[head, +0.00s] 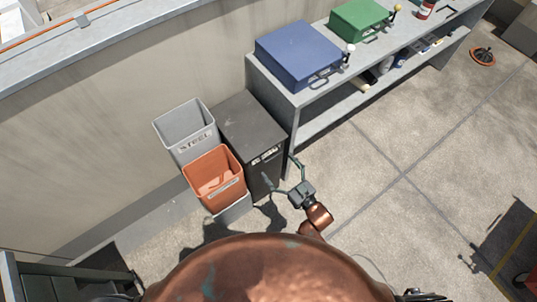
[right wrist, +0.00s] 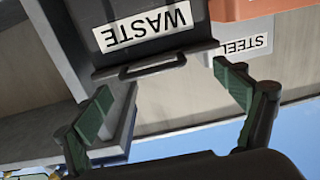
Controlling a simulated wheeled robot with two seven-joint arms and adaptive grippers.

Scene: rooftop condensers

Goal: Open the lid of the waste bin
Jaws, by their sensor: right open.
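The waste bin (head: 247,122) is a dark box with a flat dark lid, between the steel bin and the grey bench. Its lid lies shut. In the right wrist view the picture is upside down; the white WASTE label (right wrist: 143,26) and a dark bar handle (right wrist: 152,67) show on the bin's front. My right gripper (head: 278,171) is open and empty in front of the bin. In the right wrist view its green-padded fingers (right wrist: 165,84) are spread to both sides of the handle, apart from it. I cannot make out my left gripper.
A grey steel bin (head: 186,125) and an orange bin (head: 215,178) stand left of the waste bin. The grey bench (head: 292,98) on its right carries a blue box (head: 298,52) and a green box (head: 358,18). The floor to the right is mostly clear.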

